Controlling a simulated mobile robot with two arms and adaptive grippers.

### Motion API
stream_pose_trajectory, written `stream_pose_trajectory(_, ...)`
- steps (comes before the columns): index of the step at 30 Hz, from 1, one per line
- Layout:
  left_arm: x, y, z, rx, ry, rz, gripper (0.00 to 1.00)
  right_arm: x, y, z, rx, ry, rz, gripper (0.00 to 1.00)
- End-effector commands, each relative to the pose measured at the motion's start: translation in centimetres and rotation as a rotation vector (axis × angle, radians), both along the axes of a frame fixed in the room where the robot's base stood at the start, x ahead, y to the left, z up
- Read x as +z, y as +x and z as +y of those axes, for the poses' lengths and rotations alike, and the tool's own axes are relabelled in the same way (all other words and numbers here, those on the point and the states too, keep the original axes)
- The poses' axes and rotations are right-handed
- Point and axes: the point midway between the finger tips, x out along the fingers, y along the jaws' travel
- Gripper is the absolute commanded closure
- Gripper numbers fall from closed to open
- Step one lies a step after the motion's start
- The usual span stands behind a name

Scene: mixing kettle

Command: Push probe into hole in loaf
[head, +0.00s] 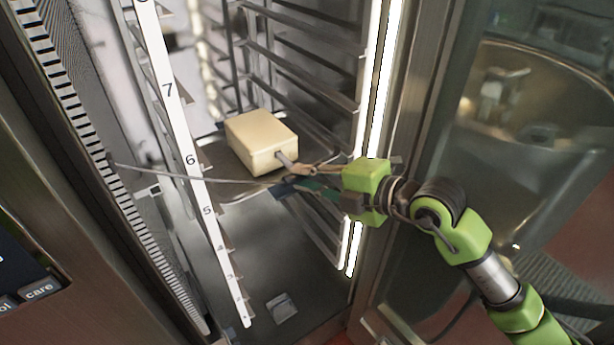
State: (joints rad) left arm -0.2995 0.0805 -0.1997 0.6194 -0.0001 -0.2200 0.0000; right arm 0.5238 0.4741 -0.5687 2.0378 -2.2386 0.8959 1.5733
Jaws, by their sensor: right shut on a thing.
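The loaf (258,136) is a pale yellow block on a dark tray (228,176) inside the open oven cabinet. The probe (285,158) is a thin grey rod at the loaf's front face, with a cable (170,174) running left to the cabinet wall. My right gripper (300,172) reaches in from the right and is shut on the probe's rear end. The probe's tip meets the loaf's face; how deep it sits, and the hole itself, I cannot see. My left gripper is not in view.
Rack rails (305,75) line the cabinet's far right side. A numbered white strip (176,120) runs down the left. The open glass door (450,130) stands close to my right arm. The space below the tray is mostly clear.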

Motion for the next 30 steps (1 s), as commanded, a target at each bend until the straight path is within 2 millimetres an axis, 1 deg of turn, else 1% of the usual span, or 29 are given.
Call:
stream_pose_trajectory(14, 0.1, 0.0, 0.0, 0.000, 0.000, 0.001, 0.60, 0.1, 0.2, 0.1, 0.000, 0.001, -0.002, 1.00)
stream_pose_trajectory(30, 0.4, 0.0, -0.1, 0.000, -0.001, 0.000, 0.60, 0.1, 1.3, 0.9, 0.000, 0.000, -0.001, 1.00)
